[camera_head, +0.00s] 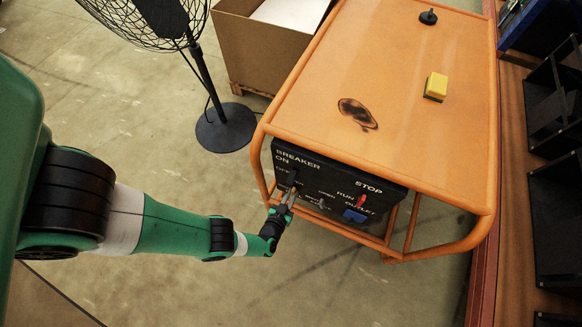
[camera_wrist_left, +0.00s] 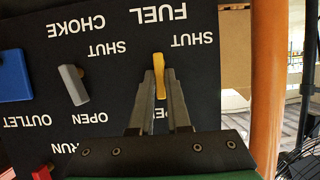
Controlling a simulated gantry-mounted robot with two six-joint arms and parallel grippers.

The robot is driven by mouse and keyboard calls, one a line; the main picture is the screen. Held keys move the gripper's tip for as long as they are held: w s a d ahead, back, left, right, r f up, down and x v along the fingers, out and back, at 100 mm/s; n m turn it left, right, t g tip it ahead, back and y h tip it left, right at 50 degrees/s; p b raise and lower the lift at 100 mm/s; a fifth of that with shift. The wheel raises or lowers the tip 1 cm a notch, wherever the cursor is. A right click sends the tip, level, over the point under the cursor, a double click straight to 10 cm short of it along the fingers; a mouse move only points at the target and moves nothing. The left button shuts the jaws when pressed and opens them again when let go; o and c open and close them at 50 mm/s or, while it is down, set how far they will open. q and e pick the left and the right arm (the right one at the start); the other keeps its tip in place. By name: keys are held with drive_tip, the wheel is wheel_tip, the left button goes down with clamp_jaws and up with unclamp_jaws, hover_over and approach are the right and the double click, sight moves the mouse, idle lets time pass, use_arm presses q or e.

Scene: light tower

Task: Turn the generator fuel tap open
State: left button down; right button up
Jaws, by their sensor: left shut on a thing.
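The orange generator (camera_head: 400,100) stands with its black control panel (camera_head: 330,172) facing the front. In the left wrist view the panel appears upside down, and the yellow fuel tap (camera_wrist_left: 159,66) sits under the FUEL label. Its handle stands upright in that view, beside SHUT; the OPEN label is partly hidden behind my fingers. My left gripper (camera_head: 289,197) is at the panel's left side, and its fingers are shut on the tap handle in the left wrist view (camera_wrist_left: 160,84). The tap itself is hidden in the head view. My right gripper is not in view.
A grey choke lever (camera_wrist_left: 73,85), a blue outlet (camera_wrist_left: 14,75) and a red run switch (camera_wrist_left: 42,172) are near the tap. An orange tube frame (camera_head: 262,150) surrounds the panel. A sponge (camera_head: 436,86) lies on top. A fan (camera_head: 224,128) and cardboard box (camera_head: 255,45) stand behind.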

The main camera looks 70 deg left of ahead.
use_arm(q)
drive_tip(key=shift+f, duration=0.1)
drive_tip(key=c, duration=0.9)
unclamp_jaws()
drive_tip(key=shift+s+d+r, duration=0.1)
drive_tip(key=shift+d+r, duration=0.1)
drive_tip(key=shift+r, duration=0.05)
drive_tip(key=shift+p+v, duration=2.65)
drive_tip(key=shift+v, duration=2.9)
